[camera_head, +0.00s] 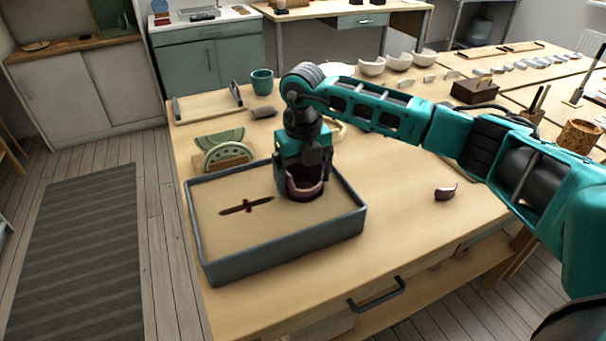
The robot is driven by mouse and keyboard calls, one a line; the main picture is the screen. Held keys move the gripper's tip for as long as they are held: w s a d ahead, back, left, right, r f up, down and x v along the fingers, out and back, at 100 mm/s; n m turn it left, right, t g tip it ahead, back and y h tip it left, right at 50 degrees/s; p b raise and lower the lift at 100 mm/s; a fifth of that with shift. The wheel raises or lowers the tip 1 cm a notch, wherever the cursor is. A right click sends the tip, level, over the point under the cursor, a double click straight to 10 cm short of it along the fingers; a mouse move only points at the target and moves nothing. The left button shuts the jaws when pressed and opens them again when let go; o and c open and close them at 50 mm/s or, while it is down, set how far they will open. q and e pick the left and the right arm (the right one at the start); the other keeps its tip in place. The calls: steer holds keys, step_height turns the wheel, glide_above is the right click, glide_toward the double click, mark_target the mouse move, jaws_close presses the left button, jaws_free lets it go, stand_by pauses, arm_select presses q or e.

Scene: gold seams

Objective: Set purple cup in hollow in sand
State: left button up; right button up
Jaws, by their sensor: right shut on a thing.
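The purple cup (304,191) is in my right gripper (304,176), which points down and is shut on it. The cup looks upright, with an uneven, broken-looking rim and a pale edge. It is at the right part of the grey sand tray (285,262); I cannot tell whether its base touches the sand (225,235). No hollow shows clearly; the cup and gripper hide the sand behind them. My left gripper is not in view.
A dark, thin cross-shaped thing (247,206) lies on the sand left of the cup. A purple shard (446,192) lies on the table to the right. Green plate pieces (222,152) stand behind the tray; a teal cup (262,82) is farther back.

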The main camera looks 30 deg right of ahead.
steer(key=shift+f, duration=0.2)
stand_by(0.5)
steer(key=o, duration=0.7)
steer(key=shift+r, duration=0.15)
steer(key=shift+r+p, duration=0.8)
steer(key=shift+r, duration=0.25)
steer(key=shift+r+p, duration=1.35)
steer(key=shift+r, duration=0.5)
